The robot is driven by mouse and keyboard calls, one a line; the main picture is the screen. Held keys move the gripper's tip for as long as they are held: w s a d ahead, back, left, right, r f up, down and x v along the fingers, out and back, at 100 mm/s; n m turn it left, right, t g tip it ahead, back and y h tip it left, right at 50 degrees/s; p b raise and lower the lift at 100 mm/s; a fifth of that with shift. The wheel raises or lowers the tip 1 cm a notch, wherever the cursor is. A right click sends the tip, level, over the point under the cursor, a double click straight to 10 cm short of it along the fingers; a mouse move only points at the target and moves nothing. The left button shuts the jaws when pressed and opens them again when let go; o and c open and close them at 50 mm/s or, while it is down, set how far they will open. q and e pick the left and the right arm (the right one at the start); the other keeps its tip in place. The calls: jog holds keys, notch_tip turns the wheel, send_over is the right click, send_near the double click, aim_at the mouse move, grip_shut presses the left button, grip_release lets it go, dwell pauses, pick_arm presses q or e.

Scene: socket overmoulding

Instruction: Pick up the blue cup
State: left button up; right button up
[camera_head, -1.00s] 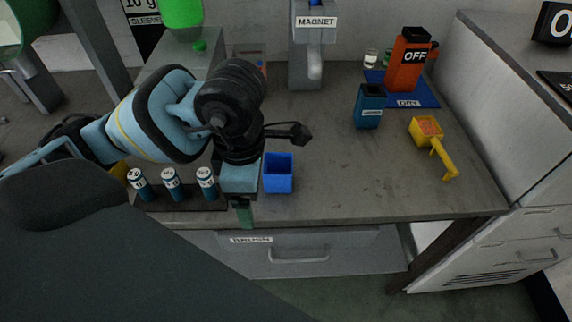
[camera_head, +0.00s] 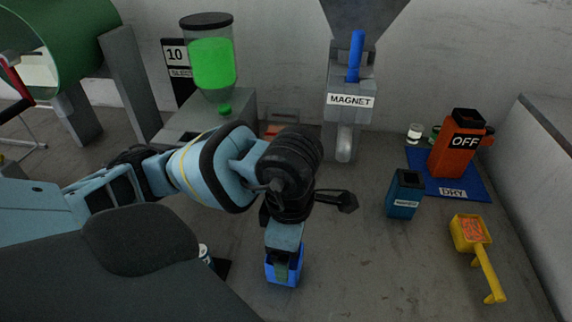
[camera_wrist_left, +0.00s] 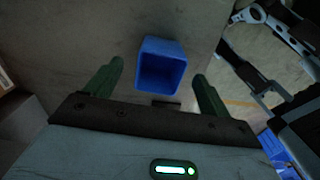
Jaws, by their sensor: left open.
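The blue cup (camera_head: 296,276) stands upright on the grey worktop in the head view, partly hidden behind my left gripper (camera_head: 282,268). In the left wrist view the square, open-topped cup (camera_wrist_left: 160,75) shows between the two green fingers of my left gripper (camera_wrist_left: 158,70). The fingers are spread apart with nothing held. The cup is nearer the left finger's line of sight than the right one's, and I see no contact. How far the cup lies below the fingertips is hard to tell. My right gripper is not in view.
A teal bin (camera_head: 404,195), a yellow scoop (camera_head: 484,262) with orange contents and an orange dryer (camera_head: 456,150) on a blue mat (camera_head: 470,183) stand to the right. A magnet station (camera_head: 350,100) and green hopper (camera_head: 212,65) stand behind.

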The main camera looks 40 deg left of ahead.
aim_at(295, 266)
pick_arm(q)
jog(key=shift+f, duration=0.2)
jog(key=shift+s+a+f, duration=0.1)
jog(key=shift+f, duration=0.3)
jog(key=f, duration=0.3)
jog(key=shift+s+a+f, duration=0.15)
jog(key=shift+a+f, duration=0.05)
jog(key=shift+a, duration=0.05)
jog(key=shift+f, duration=0.45)
jog(key=c, duration=1.1)
jog(key=shift+o, duration=0.2)
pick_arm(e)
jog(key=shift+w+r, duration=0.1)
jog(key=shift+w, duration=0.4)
pick_arm(q)
jog(key=shift+r, duration=0.1)
